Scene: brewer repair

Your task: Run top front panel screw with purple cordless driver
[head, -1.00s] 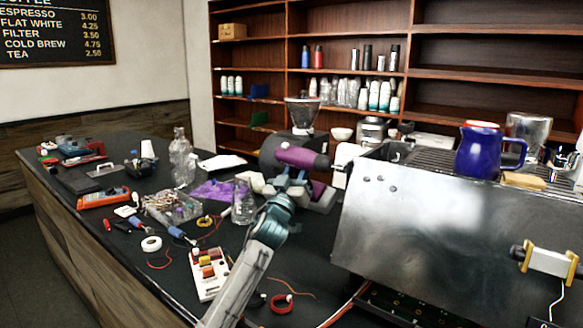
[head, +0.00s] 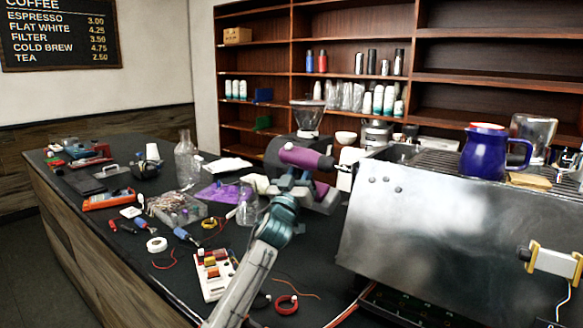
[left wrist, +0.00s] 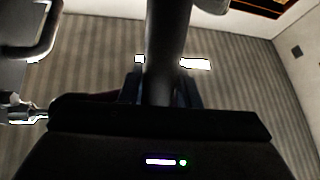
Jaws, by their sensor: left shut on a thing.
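The purple cordless driver (head: 304,157) is held level in my left gripper (head: 290,183), which is shut on it. Its bit end points right, at the upper left edge of the steel front panel (head: 440,235). I cannot tell whether the bit touches anything there. Several small dark screw heads or holes (head: 386,180) show near the panel's upper left corner. In the left wrist view the dark driver base (left wrist: 150,150) with a lit indicator fills the bottom. My right gripper is not in view.
A blue mug (head: 485,152) and a glass jug (head: 533,138) stand on the machine. A white block with yellow clips (head: 553,262) sticks out at the panel's right. A grinder (head: 306,120) stands behind the driver. Tools, a parts box (head: 177,208) and bottle (head: 186,160) crowd the counter.

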